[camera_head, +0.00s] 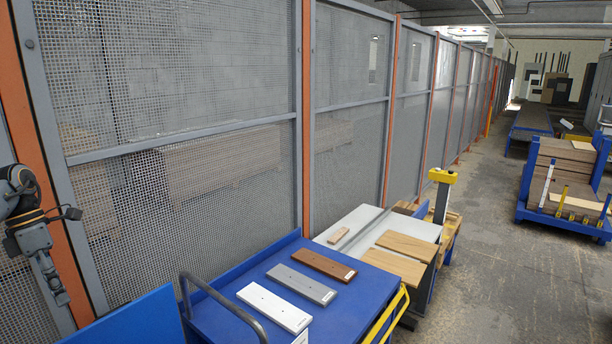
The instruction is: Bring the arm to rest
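My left arm comes in at the left edge of the head view, bent downward in front of the mesh fence. My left gripper (56,287) points down at its lower end, in the air and well to the left of the boards. I see no board at it. Its fingers are small and seen from the side, so their opening is unclear. A white board (274,307), a grey board (301,284) and a brown board (323,265) lie apart on a blue cart top (232,283). My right gripper is not in view.
A tall mesh fence (225,90) with orange posts runs along the left. A dark handle rail (225,303) rises at the cart's near side. A pale table (362,217) with several wooden boards stands behind the cart. Open floor (500,285) lies to the right, before a blue rack (560,228).

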